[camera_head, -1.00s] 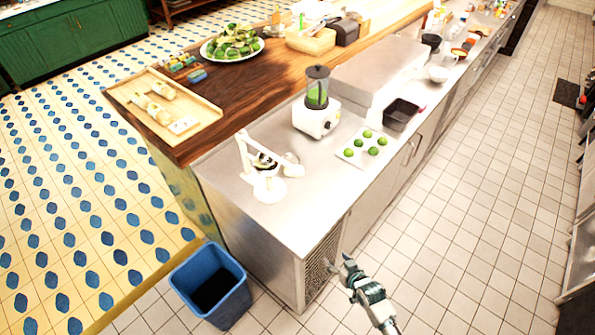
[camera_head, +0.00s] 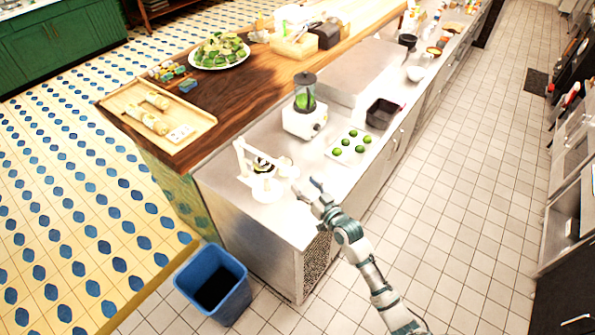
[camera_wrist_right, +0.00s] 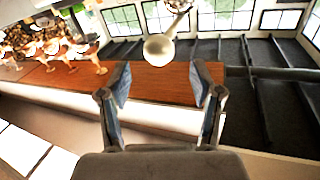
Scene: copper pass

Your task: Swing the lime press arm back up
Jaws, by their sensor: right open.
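The white lime press (camera_head: 241,158) stands on the steel counter near its front left corner. Its arm slopes down to the right from the top of the post; its far end is too small to make out well. My right gripper (camera_head: 309,188) is over the counter, just right of the press and apart from it. In the right wrist view my right gripper (camera_wrist_right: 165,88) is open, with nothing between its fingers. A pale round knob on a stem (camera_wrist_right: 160,49) shows beyond the fingertips; I cannot tell whether it belongs to the press. My left gripper is out of view.
A blender (camera_head: 303,118) and a white tray (camera_head: 357,135) with several limes stand behind my right gripper. A black bin (camera_head: 382,112) sits farther right. A blue waste bin (camera_head: 238,290) stands on the floor by the counter's end. The tiled aisle at right is clear.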

